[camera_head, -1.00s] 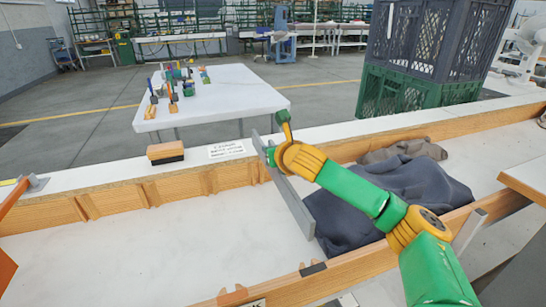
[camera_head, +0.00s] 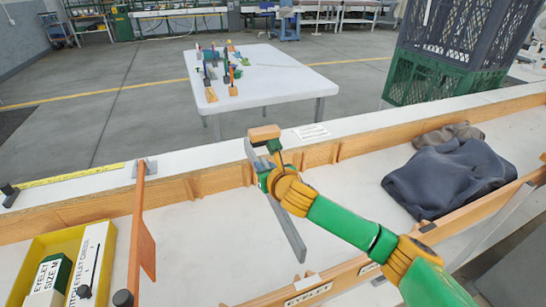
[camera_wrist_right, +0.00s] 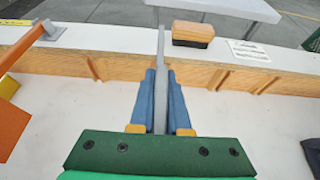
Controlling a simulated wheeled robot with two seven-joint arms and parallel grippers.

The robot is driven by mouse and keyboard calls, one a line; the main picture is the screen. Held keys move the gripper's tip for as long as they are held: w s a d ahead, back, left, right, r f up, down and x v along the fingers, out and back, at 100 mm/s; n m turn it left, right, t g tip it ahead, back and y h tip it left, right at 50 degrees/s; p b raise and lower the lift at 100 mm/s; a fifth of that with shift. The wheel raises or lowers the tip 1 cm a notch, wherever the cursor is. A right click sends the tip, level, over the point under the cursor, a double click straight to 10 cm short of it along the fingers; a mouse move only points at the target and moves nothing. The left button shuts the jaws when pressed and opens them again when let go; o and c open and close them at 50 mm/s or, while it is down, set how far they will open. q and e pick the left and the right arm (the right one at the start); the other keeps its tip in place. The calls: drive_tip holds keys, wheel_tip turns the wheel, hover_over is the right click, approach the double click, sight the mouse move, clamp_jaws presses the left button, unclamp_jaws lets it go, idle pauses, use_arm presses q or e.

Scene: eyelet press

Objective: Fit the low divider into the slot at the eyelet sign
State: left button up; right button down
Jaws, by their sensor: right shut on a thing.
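The low divider is a long grey plate (camera_head: 291,232) held across the wooden-sided trough, from the back rail toward the front rail. My right gripper (camera_head: 265,171) is shut on it near its far end; in the right wrist view the grey plate (camera_wrist_right: 160,60) stands upright between my blue fingers (camera_wrist_right: 160,85). The eyelet sign (camera_head: 308,293) is a white label on the front rail, just below the divider's near end. Small wooden blocks form slots along the rails. I cannot tell whether the divider touches the rails or floor. My left gripper is out of view.
An orange divider (camera_head: 146,240) stands to the left, beside a yellow tray (camera_head: 45,245) of boxes. A wooden brush (camera_head: 264,132) lies on the back ledge behind the grey plate. Dark cloth (camera_head: 450,178) lies at right. The trough floor between is clear.

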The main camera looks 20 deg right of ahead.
use_arm(q)
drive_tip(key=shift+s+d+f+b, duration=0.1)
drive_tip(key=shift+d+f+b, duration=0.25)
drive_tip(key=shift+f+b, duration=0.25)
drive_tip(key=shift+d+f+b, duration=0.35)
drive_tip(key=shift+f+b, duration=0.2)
drive_tip(key=shift+b, duration=0.05)
use_arm(e)
drive_tip(key=f, duration=0.4)
drive_tip(key=d+f, duration=0.1)
drive_tip(key=f, duration=0.1)
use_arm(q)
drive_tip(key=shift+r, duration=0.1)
use_arm(e)
drive_tip(key=shift+r, duration=0.1)
use_arm(q)
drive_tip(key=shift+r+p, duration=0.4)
drive_tip(key=shift+p, duration=0.05)
